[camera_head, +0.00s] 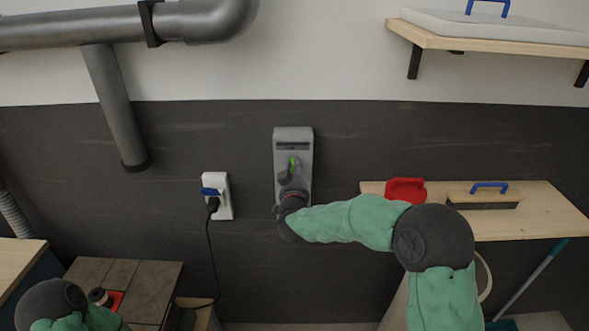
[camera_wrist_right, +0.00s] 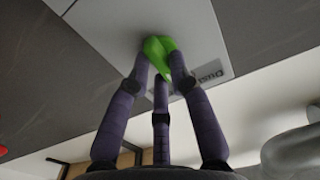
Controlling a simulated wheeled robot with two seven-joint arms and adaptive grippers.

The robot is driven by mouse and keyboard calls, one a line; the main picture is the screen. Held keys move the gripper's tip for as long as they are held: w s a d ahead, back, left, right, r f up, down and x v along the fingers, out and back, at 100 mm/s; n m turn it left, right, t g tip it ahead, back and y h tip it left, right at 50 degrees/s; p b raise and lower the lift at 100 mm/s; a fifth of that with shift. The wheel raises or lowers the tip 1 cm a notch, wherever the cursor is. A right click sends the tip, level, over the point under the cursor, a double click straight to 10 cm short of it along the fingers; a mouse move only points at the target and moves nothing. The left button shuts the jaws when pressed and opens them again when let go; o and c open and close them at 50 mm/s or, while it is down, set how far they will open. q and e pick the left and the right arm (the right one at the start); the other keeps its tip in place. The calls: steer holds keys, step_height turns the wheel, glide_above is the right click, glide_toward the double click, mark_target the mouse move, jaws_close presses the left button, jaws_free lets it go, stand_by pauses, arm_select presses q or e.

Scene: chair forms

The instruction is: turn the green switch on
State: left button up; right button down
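The green switch (camera_head: 293,163) is on a grey upright box (camera_head: 279,148) fixed to the dark wall, in the middle of the head view. My right gripper (camera_head: 289,175) reaches it from below and hides its lower part. In the right wrist view, the fingers of my right gripper (camera_wrist_right: 160,66) close around the green switch (camera_wrist_right: 159,46), with a fingertip against each side. The third finger lies below it. The switch's exact on or off position is hard to tell.
A white socket (camera_head: 225,197) with a blue part and a black plug is left of the box. A wooden shelf (camera_head: 545,212) on the right holds a red object (camera_head: 405,188) and a blue-handled tool (camera_head: 489,187). A grey pipe (camera_head: 118,105) runs at upper left.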

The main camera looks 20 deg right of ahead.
stand_by(0.3)
steer(key=shift+f+m+b, duration=0.15)
steer(key=shift+m+b, duration=2.65)
steer(key=shift+m, duration=0.2)
steer(key=shift+f+m+b, duration=0.2)
steer(key=shift+m+b, duration=2.65)
steer(key=shift+m, duration=0.15)
steer(key=shift+f+m+b, duration=0.15)
steer(key=shift+m+b, duration=2.65)
steer(key=shift+m, duration=0.2)
steer(key=c, duration=1.1)
jaws_free()
